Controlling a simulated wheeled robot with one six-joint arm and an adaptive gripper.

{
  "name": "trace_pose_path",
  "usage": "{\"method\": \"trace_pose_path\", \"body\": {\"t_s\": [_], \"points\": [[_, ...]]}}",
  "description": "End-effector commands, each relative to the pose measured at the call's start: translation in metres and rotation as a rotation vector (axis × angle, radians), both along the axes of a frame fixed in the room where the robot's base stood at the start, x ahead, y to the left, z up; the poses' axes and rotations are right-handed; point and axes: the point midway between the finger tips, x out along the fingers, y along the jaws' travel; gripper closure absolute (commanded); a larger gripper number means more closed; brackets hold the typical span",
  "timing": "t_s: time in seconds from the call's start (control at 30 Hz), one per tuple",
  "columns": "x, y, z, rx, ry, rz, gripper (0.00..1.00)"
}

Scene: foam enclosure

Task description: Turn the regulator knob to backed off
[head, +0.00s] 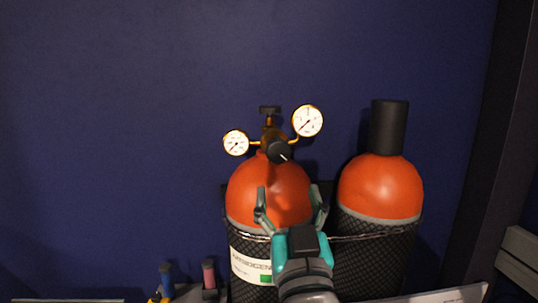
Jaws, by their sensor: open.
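The regulator knob (278,151) is black with a white pointer mark that points to the lower right. It sits on the front of the brass regulator, between a small left gauge (236,143) and a larger right gauge (308,121). The regulator tops an orange-shouldered gas cylinder (252,185) with a white label. My gripper (289,192) is open and empty, in front of this cylinder's shoulder and below the knob in the picture. Its fingers are spread and apart from the knob. The gap in depth is hard to tell.
A second orange cylinder (381,183) with a black cap stands to the right. A chain (358,237) runs across both cylinders. A blue item (167,280) and a red item (209,274) stand at the lower left. The blue wall left of the gauges is clear.

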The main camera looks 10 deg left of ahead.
Motion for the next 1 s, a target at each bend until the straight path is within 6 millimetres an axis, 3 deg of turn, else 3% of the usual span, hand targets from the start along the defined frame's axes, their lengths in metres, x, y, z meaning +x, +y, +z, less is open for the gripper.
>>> {"method": "trace_pose_path", "body": {"t_s": [0.27, 0.7, 1.0], "points": [[0.015, 0.006, 0.013, 0.004, -0.004, 0.001, 0.26], [0.080, 0.024, 0.041, 0.004, -0.004, 0.001, 0.26], [0.095, 0.029, 0.047, 0.003, -0.003, 0.002, 0.26]]}}
